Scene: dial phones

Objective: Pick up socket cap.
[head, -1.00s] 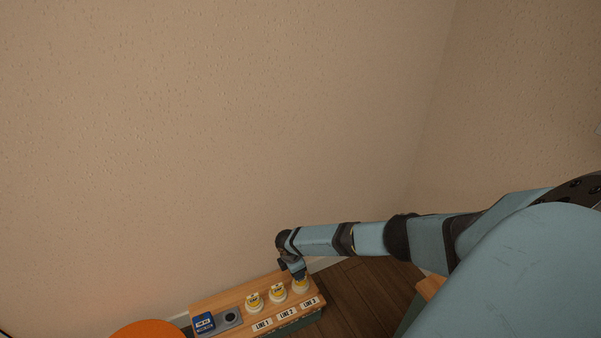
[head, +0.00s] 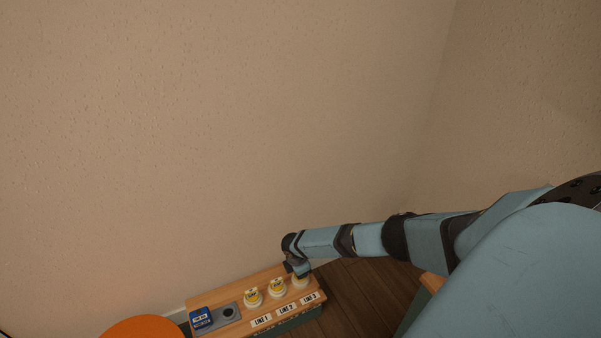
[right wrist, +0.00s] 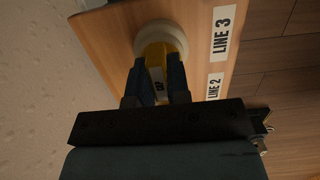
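A yellow socket cap (right wrist: 155,55) with a small label is between the two dark fingers of my right gripper (right wrist: 157,80) in the right wrist view. The fingers press on both its sides. Behind it is the round cream socket (right wrist: 180,38) by the LINE 3 label. In the head view my right gripper (head: 297,269) is just above that socket (head: 301,282), which looks plain cream on top. I cannot tell how far the cap is from the socket. My left gripper is out of view.
The wooden panel (head: 240,287) also bears two other yellow-capped sockets (head: 253,297) (head: 278,287), line labels (head: 287,308), a grey plate (head: 229,314) with a dark hole and a blue box (head: 201,318). An orange round surface (head: 143,328) is at left. The wall is close behind.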

